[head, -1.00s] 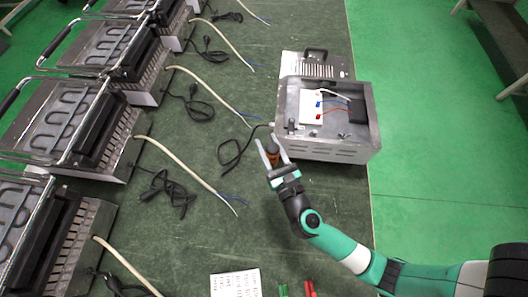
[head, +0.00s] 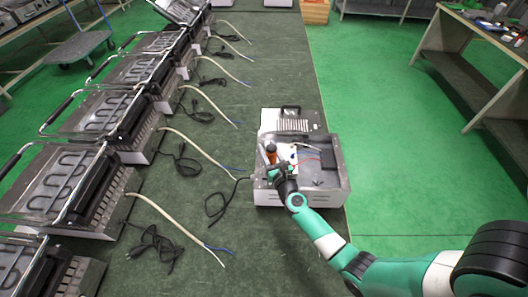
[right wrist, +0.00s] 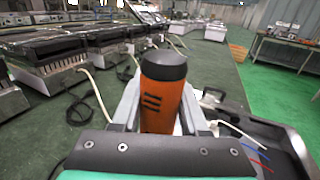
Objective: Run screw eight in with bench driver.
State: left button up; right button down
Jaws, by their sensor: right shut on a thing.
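My right gripper (head: 274,165) is shut on the bench driver (head: 271,152), which has an orange handle with a dark cap. In the right wrist view the driver (right wrist: 163,95) stands upright between the two fingers. The gripper is over the left part of the open metal box (head: 331,197). The driver's tip and screw eight are hidden. A white block and a red wire (head: 306,160) show inside the box. My left gripper is not in view.
Several grill units with heating elements (head: 66,180) line the left of the green bench, with pale cables (head: 170,210) and black plugs. A vented metal panel (head: 290,120) lies behind the box. A workbench (head: 480,40) stands at the far right.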

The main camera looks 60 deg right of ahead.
notch_tip(320, 180, down, 5)
jog(key=b, duration=0.5)
jog(key=shift+a+f, duration=0.1)
jog(key=shift+f+b, duration=0.8)
jog(key=shift+b, duration=0.05)
dwell(1.6)
dwell(0.4)
notch_tip(320, 180, up, 5)
jog(key=p, duration=0.5)
jog(key=shift+s, duration=0.1)
